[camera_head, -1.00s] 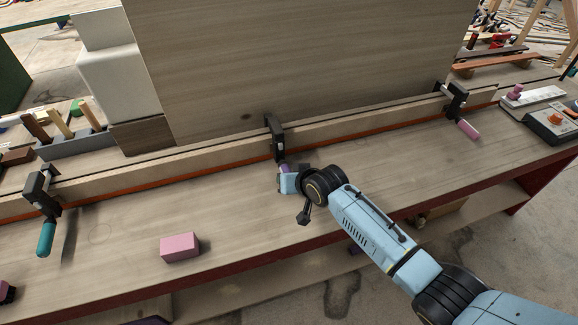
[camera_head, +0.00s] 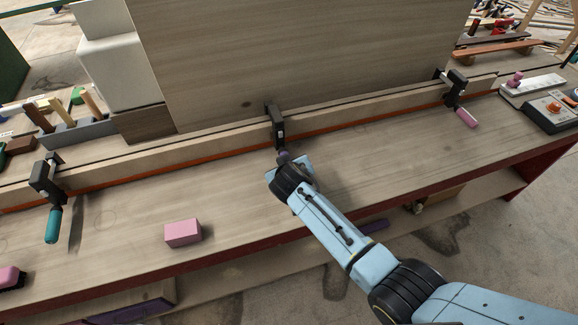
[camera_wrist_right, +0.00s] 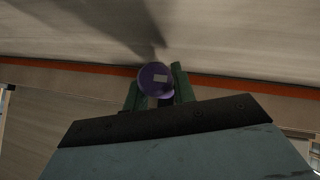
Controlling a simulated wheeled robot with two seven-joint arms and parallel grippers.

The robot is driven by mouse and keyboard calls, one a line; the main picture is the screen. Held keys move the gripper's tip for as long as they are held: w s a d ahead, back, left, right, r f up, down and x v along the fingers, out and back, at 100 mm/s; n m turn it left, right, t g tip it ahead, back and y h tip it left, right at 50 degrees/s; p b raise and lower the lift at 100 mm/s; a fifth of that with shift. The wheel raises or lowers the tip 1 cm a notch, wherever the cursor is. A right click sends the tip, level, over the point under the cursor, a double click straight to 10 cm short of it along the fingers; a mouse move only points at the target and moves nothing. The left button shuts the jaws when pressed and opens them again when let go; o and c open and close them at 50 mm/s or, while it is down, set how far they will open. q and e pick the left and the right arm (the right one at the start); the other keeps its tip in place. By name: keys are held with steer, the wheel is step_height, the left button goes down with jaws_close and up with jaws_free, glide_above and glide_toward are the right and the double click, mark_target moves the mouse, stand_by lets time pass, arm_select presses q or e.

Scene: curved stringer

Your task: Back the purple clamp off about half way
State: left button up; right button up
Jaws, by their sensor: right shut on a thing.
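The purple clamp (camera_head: 276,126) is the middle of three clamps along the wooden stringer; its black body grips the strip and panel edge. Its purple handle shows end-on in the right wrist view (camera_wrist_right: 155,79), between the two green fingers of my right gripper (camera_wrist_right: 157,90). The gripper is shut on this handle. In the head view my right gripper (camera_head: 287,163) is at the handle, which is mostly hidden behind my wrist. My left gripper is not in view.
A teal-handled clamp (camera_head: 48,198) stands at the left and a pink-handled clamp (camera_head: 457,97) at the right. A pink block (camera_head: 183,233) lies on the bench in front. A control box (camera_head: 552,112) is at the far right. Bare bench lies between the clamps.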

stand_by(0.3)
steer(key=o, duration=1)
steer(key=shift+s, duration=0.1)
steer(key=shift+s+r, duration=0.2)
steer(key=shift+r, duration=0.1)
steer(key=p+v, duration=0.2)
steer(key=v, duration=1)
steer(key=shift+s+p, duration=0.2)
steer(key=shift+p, duration=0.15)
steer(key=shift+s+r, duration=0.15)
steer(key=shift+r, duration=0.05)
